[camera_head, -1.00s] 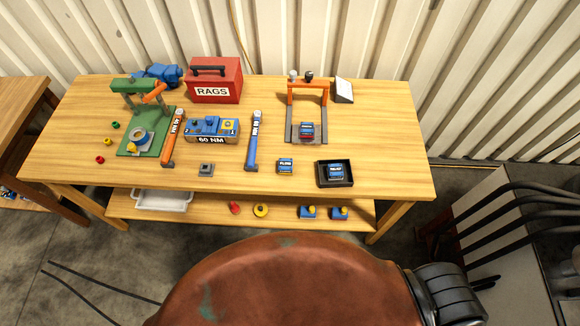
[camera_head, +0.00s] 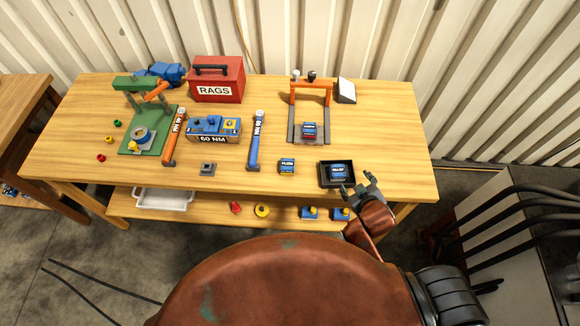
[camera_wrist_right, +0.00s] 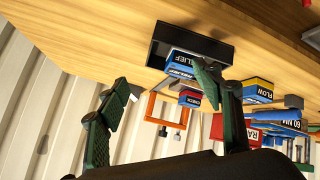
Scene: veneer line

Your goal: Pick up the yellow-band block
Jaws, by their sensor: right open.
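The yellow-band block (camera_head: 287,166), a small blue block labelled FLOW, sits on the bench top left of the black tray (camera_head: 352,184). In the right wrist view the FLOW block (camera_wrist_right: 258,90) shows its yellow band, to the right of the gripper's fingers. My right gripper (camera_head: 355,184) is open and empty near the bench's front edge, beside the tray and right of the FLOW block. In the right wrist view my right gripper (camera_wrist_right: 163,82) has its fingers spread, one overlapping the RELIEF block (camera_wrist_right: 183,64). My left gripper is not in view.
The RELIEF block (camera_head: 338,171) sits in the tray. A red-band block (camera_head: 309,131) sits under the orange frame (camera_head: 311,86). A blue torque wrench (camera_head: 255,142) lies left of the FLOW block. Bare bench top surrounds the FLOW block.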

